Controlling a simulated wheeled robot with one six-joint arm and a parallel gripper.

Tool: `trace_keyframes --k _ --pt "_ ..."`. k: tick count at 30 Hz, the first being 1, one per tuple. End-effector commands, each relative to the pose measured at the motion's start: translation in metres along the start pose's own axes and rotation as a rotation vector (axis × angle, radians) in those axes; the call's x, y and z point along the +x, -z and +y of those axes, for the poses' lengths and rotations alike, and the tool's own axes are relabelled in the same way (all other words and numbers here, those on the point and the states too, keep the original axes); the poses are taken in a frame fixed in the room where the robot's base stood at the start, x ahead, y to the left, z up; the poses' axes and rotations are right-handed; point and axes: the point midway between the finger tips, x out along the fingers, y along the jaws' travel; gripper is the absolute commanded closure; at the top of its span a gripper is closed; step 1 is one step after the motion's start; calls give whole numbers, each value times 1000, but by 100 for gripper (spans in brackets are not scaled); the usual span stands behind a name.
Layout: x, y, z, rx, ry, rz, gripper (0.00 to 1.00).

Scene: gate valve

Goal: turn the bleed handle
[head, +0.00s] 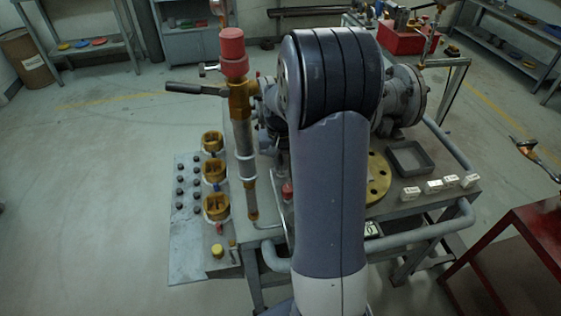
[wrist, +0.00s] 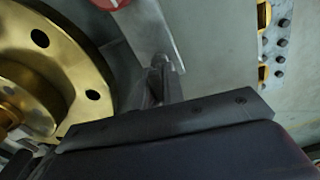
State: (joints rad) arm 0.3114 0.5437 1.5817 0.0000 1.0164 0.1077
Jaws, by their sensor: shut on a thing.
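In the wrist view, my gripper (wrist: 165,100) shows as a dark bolted bar across the lower middle, and its fingertips are mostly hidden. A grey metal piece (wrist: 160,75), which I take for the bleed handle, stands up at the bar's far edge, where the gripper is shut on it. Its lower part is hidden behind the bar. A brass flange (wrist: 62,50) is close on the left. In the head view, my own arm covers the gripper and the handle. The grey valve body (head: 400,95) shows to the right of my arm.
A brass-fitted pipe with a red cap (head: 233,52) and a dark lever (head: 195,88) stands left of my arm. Brass rings (head: 215,207) line the bench's left side. A square black tray (head: 410,158) and white tags (head: 435,187) lie right. A red table (head: 535,235) stands front right.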

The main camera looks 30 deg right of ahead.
Motion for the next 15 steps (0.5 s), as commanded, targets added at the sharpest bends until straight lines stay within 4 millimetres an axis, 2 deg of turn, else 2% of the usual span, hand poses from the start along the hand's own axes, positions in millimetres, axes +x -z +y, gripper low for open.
trace_keyframes --k 8,15 --pt "-1 0 0 182 0 1 100" --pt "-1 0 0 408 0 1 100"
